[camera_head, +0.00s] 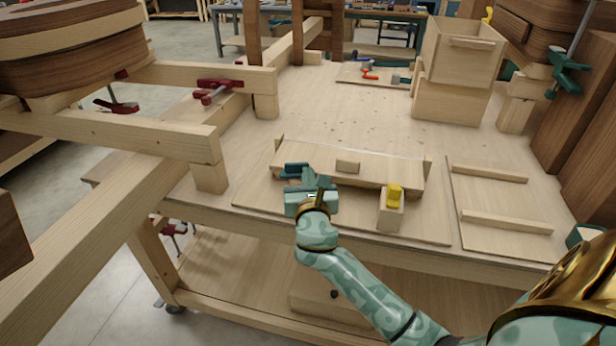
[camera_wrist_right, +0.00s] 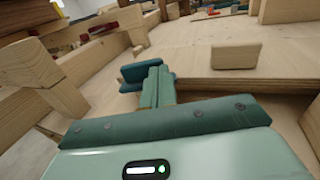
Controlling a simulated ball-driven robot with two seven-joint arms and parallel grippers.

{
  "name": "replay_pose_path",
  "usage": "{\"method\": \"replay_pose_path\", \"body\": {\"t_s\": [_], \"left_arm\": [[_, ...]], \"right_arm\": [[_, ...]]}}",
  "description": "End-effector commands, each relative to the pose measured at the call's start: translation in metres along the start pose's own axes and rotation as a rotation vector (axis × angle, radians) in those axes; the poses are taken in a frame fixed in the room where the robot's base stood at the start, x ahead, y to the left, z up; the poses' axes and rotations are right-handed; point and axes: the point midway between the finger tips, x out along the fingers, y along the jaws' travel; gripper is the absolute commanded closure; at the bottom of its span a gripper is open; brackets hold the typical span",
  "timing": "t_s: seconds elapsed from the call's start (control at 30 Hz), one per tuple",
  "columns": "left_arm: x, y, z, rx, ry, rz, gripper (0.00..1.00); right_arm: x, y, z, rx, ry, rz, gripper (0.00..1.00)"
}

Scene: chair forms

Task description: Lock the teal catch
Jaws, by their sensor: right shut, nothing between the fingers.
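The teal catch (camera_head: 294,169) is a small dark teal piece near the left end of a low wooden form on the bench. It also shows in the right wrist view (camera_wrist_right: 138,72), just past my fingertips. My right gripper (camera_head: 309,182) is shut and empty, right at the catch on its near side. In the right wrist view its closed fingers (camera_wrist_right: 158,88) are beside the catch's right part; I cannot tell whether they touch. The gripper partly hides the catch in the head view, so its exact position is unclear. My left gripper is not in view.
A yellow catch (camera_head: 394,193) sits on a wooden block at the form's right. A small wooden block (camera_head: 347,167) is on the form's middle. Wooden crates (camera_head: 456,75) stand at the back right. Clamped beams (camera_head: 190,78) border the left.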

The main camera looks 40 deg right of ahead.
Motion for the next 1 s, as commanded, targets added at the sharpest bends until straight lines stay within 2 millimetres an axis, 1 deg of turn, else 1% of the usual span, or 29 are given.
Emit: {"method": "replay_pose_path", "body": {"t_s": [0.67, 0.87, 1.0], "left_arm": [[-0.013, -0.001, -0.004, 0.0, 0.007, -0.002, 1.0], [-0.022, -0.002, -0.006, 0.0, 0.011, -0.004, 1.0], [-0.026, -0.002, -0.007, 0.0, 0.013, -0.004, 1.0]], "right_arm": [[0.003, -0.005, 0.002, -0.002, -0.001, 0.119, 1.0], [0.006, -0.009, 0.003, -0.006, -0.002, 0.215, 1.0], [0.011, -0.013, 0.002, -0.008, -0.002, 0.328, 1.0]]}}
